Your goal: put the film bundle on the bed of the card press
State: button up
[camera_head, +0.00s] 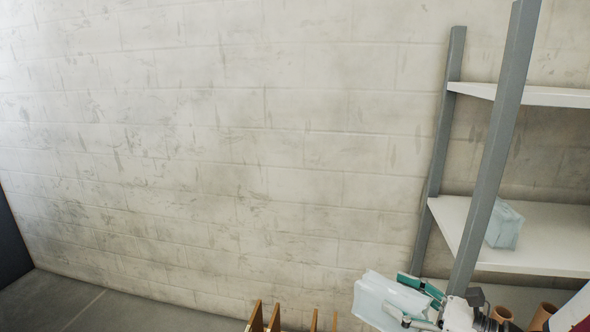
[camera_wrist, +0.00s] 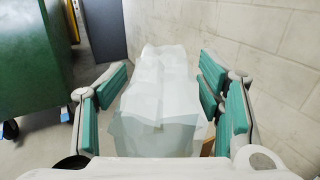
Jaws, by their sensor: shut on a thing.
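A pale, translucent film bundle (camera_head: 374,300) is held by my gripper (camera_head: 404,298) at the bottom right of the head view. In the wrist view the bundle (camera_wrist: 155,80) lies lengthwise between the teal finger pads of my gripper (camera_wrist: 163,85) and reaches forward past the fingertips. The fingers are shut on it. Its near end looks more see-through and bluish. A similar pale blue wrapped block (camera_head: 505,227) sits on the middle shelf. I cannot make out the card press or its bed in either view.
A grey-framed shelf rack (camera_head: 488,145) with white boards stands close behind my gripper. Wooden uprights (camera_head: 256,316) show at the bottom edge. In the wrist view, a green cabinet (camera_wrist: 35,60) on casters stands left, with a dark panel (camera_wrist: 104,30) behind. A block wall (camera_wrist: 265,50) is right.

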aim_at(378, 316)
jog(key=shift+n+g+y, duration=0.6)
jog(key=shift+g, duration=0.1)
jog(key=a, duration=0.1)
jog(key=w+a+f, duration=0.1)
jog(key=a, duration=0.1)
jog(key=shift+w+a+f, duration=0.15)
jog(key=shift+a, duration=0.25)
jog(key=shift+d+r+p, duration=0.25)
jog(key=shift+r+p, duration=0.05)
jog(key=shift+p, duration=0.05)
notch_tip(378, 316, up, 2)
jog(key=p, duration=0.3)
jog(key=shift+w, duration=0.1)
notch_tip(378, 316, up, 7)
jog(key=m+t+h+p, duration=0.5)
jog(key=h+p, duration=0.1)
jog(key=p, duration=0.6)
jog(key=shift+f, duration=0.15)
jog(key=shift+d, duration=0.1)
